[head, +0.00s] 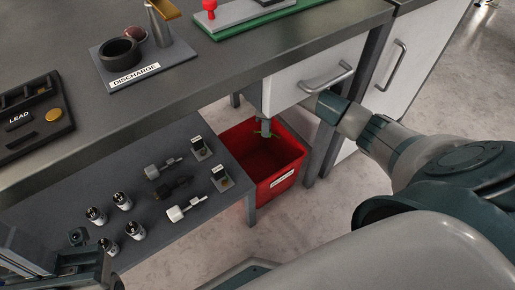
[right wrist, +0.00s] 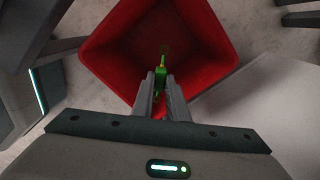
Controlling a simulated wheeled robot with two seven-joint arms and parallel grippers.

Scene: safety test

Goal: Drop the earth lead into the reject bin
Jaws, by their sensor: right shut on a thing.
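The reject bin (head: 284,180) is a red open box with a white label, standing on the floor beside the low shelf; it fills much of the right wrist view (right wrist: 215,70). My right gripper (head: 265,130) points down over the bin opening. In the right wrist view its fingers (right wrist: 160,80) are shut on the earth lead (right wrist: 161,65), a small green and yellow piece with a thin loop at its end. The lead hangs over the bin's inside, apart from its walls. Part of my left arm's end (head: 88,264) shows at the bottom left; its fingertips are not clear.
A drawer front (head: 315,72) with a handle is close above the bin. The low shelf (head: 75,190) holds several capacitors, plugs and small clips left of the bin. The bench above carries a LEAD tray (head: 34,117) and a DISCHARGE stand (head: 165,62).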

